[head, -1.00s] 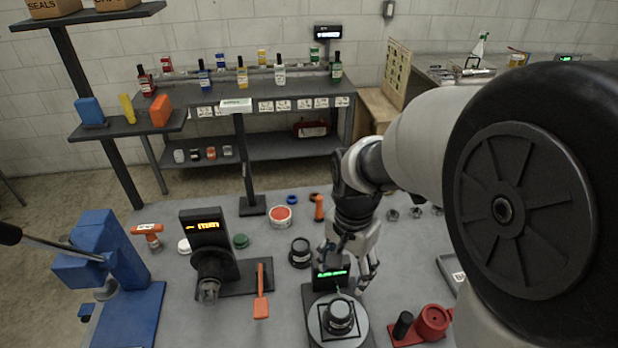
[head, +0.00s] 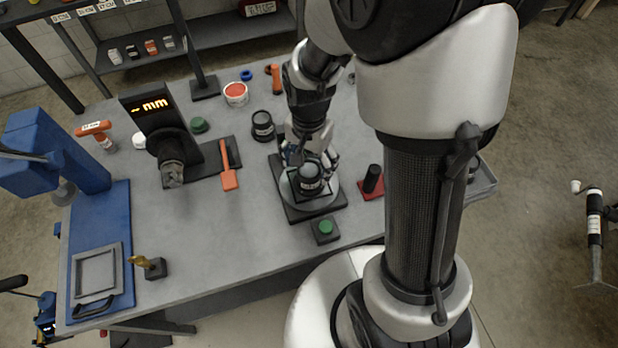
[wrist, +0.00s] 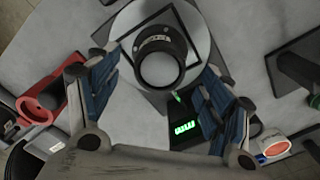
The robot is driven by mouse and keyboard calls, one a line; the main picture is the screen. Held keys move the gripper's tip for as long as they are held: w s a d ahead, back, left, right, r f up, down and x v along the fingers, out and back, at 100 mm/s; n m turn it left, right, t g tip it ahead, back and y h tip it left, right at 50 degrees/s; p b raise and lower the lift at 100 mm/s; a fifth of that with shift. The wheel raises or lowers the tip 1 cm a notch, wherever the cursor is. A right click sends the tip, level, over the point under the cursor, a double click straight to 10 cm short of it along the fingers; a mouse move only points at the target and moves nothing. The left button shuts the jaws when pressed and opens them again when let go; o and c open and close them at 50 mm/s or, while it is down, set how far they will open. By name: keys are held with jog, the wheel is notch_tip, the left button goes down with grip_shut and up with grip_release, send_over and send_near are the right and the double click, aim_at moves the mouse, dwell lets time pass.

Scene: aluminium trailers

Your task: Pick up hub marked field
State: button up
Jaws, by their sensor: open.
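A dark round hub (head: 311,176) with a pale top stands on the round plate of a scale (head: 290,190). It also shows in the wrist view (wrist: 160,62), with a small label on its side that I cannot read. My gripper (wrist: 160,75) is open, with its blue-padded fingers spread wide and nothing between them. In the wrist view the hub lies between and a little beyond the fingertips. In the head view my gripper (head: 308,158) is just behind and above the hub. A second dark hub (head: 263,126) stands on the table left of my gripper, its marking unreadable.
The scale's green display (wrist: 183,127) is lit. A red fixture with a black post (head: 372,182) is right of the scale, a green button box (head: 325,229) in front. An orange tool (head: 229,168) and a measuring stand with an orange display (head: 155,105) are at left.

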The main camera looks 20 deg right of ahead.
aim_at(309, 170)
notch_tip(309, 170, down, 4)
jog(key=shift+r+b, duration=0.2)
jog(key=shift+b, duration=0.35)
jog(key=shift+r, duration=0.1)
jog(key=shift+c, duration=0.5)
grip_shut()
